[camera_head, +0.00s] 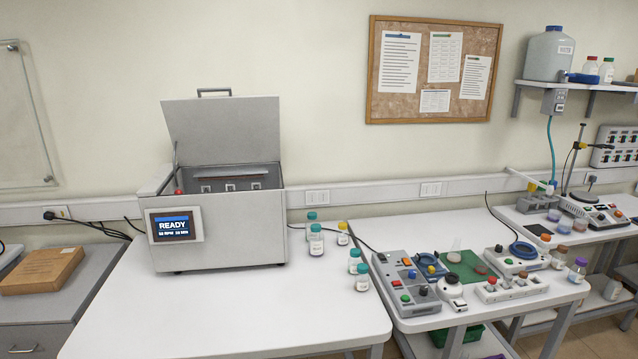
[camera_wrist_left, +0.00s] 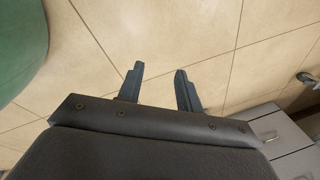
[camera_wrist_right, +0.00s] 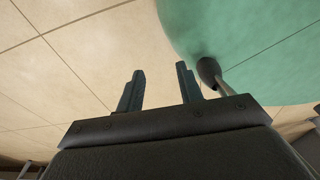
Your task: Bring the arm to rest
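Neither gripper nor arm shows in the head view. In the left wrist view my left gripper (camera_wrist_left: 158,85) has its two dark fingers apart, with only tiled floor between and beyond them. In the right wrist view my right gripper (camera_wrist_right: 160,85) also has its fingers apart and holds nothing. It is over tiled floor, with a large green rounded surface at the right of the picture.
A grey machine (camera_head: 228,235) with its lid raised and a READY screen (camera_head: 172,226) stands on the white table (camera_head: 215,320). Several small bottles (camera_head: 316,242) stand to its right. A second table holds a control box (camera_head: 408,285) and other instruments. The front of the white table is clear.

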